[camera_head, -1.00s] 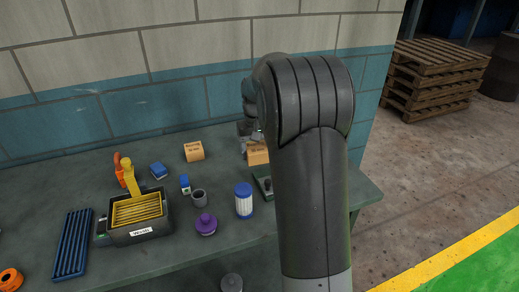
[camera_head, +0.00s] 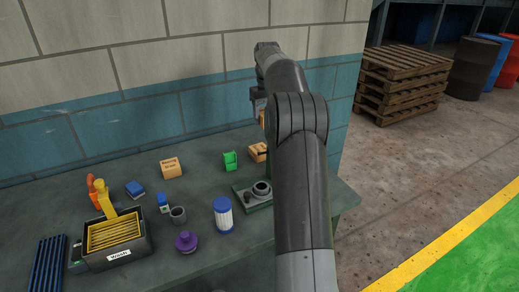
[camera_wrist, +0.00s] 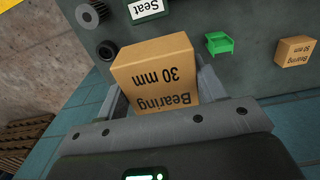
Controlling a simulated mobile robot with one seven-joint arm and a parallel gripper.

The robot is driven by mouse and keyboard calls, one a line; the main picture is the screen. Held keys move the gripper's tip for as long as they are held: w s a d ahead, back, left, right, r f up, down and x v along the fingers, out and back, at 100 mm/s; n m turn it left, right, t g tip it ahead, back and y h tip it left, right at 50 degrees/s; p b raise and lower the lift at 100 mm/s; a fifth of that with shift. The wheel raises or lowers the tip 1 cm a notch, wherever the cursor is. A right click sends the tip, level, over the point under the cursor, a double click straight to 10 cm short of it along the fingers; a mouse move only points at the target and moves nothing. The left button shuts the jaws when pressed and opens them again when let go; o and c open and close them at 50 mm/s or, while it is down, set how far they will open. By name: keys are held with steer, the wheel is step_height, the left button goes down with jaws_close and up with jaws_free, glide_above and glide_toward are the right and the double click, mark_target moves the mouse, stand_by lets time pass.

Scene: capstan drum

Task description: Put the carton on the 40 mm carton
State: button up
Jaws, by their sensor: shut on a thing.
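My gripper (camera_wrist: 162,90) is shut on an orange-tan carton (camera_wrist: 153,78) labelled "Bearing 30 mm", with one finger on each side. The label is upside down in the wrist view. In the head view my arm hides most of the gripper; a small orange patch (camera_head: 262,118) beside the arm seems to be the held carton, above the table. A second carton (camera_head: 258,152) shows below it, partly behind my arm; its label is unreadable. A third carton (camera_head: 171,168) stands further left; a "Bearing" carton also shows right in the wrist view (camera_wrist: 295,51), its size unclear.
A green open holder (camera_head: 230,161) stands between the two table cartons. A green plate with a round grey part (camera_head: 261,188) lies in front.

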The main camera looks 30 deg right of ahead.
steer(key=d, duration=0.9)
glide_above(260, 148)
step_height(260, 148, down, 13)
steer(key=shift+r, duration=0.15)
steer(key=shift+f, duration=2.05)
steer(key=shift+f, duration=0.15)
steer(key=o, duration=1)
steer(key=shift+o, duration=0.2)
